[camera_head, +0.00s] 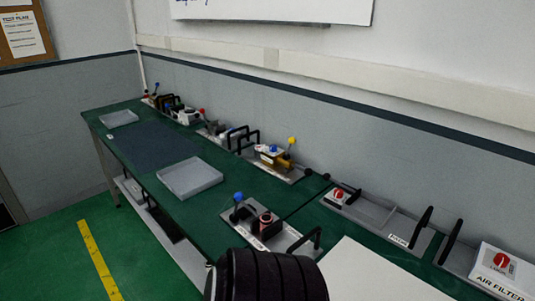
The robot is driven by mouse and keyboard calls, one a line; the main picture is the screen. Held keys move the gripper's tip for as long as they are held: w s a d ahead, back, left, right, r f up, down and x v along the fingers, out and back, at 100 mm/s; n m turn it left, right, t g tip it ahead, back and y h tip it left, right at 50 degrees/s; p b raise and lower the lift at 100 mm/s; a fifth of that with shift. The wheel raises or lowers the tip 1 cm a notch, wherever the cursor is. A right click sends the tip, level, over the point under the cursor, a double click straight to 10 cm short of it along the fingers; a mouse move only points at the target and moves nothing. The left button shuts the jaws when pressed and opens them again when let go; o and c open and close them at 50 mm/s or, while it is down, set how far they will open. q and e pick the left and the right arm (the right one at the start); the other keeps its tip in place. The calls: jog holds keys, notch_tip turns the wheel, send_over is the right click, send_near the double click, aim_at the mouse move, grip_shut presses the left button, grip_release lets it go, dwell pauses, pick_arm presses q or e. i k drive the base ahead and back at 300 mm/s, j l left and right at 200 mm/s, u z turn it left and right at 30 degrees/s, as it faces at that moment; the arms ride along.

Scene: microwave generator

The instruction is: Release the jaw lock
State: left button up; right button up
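No part in view is clearly marked as the jaw lock. A fixture with a blue ball knob (238,197) and a dark block with a reddish top (266,217) stands near the bench's front edge. Farther back is a fixture with a yellow ball knob (291,141). A red round knob (338,193) sits on a grey holder at the right. Another red knob (501,260) is on a white box labelled AIR FILTER (491,274). Neither gripper shows.
The green bench (225,212) runs along the wall. A grey tray (190,178), a dark mat (150,148) and a smaller tray (119,118) lie on it. A large black ribbed cylinder (268,278) blocks the bottom middle. A white panel (370,275) is at lower right.

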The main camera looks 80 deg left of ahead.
aim_at(239, 196)
jog(key=k+l+u, duration=0.1)
jog(key=u, duration=2.7)
jog(key=k+j, duration=0.1)
jog(key=k, duration=0.4)
